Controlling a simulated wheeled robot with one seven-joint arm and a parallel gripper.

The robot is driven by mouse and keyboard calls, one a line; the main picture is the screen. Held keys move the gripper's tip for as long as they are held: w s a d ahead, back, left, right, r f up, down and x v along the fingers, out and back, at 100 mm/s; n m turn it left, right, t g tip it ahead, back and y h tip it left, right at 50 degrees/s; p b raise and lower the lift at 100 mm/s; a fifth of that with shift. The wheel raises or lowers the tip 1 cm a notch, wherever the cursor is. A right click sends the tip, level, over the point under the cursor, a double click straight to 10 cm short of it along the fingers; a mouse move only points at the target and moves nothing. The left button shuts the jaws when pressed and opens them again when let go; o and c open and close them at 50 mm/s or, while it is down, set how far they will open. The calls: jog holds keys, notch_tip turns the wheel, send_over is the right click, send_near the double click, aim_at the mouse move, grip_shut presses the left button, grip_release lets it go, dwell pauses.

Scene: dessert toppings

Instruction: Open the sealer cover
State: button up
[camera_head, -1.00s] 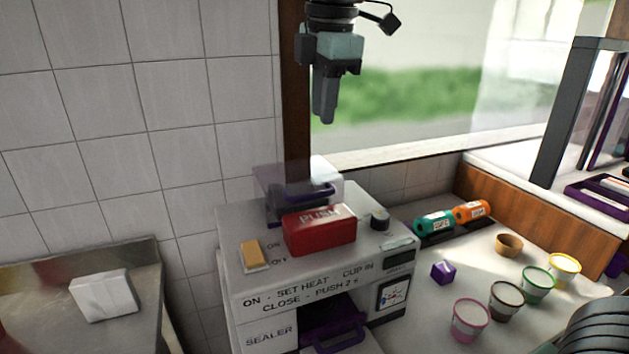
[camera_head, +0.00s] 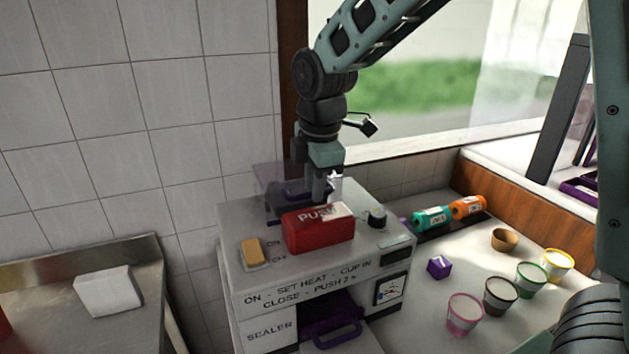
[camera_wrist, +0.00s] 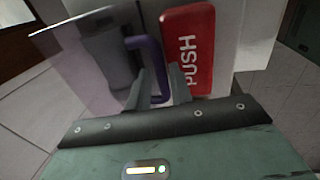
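The white sealer (camera_head: 320,265) stands in the middle of the head view. Its see-through purple cover (camera_head: 268,178) rises at the back of the top, behind the red PUSH block (camera_head: 318,236). In the wrist view the cover (camera_wrist: 82,50) lies left of the red block (camera_wrist: 187,50), with a purple handle (camera_wrist: 148,42) between them. My gripper (camera_head: 323,199) points down just behind the red block. In the wrist view its fingers (camera_wrist: 162,85) are apart, with part of the handle showing between them; whether they touch it is unclear.
A yellow switch (camera_head: 252,252) and a dark knob (camera_head: 377,217) sit on the sealer top. A white block (camera_head: 105,291) lies on the left table.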

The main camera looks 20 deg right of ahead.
grip_shut()
jog(key=shift+r, duration=0.15)
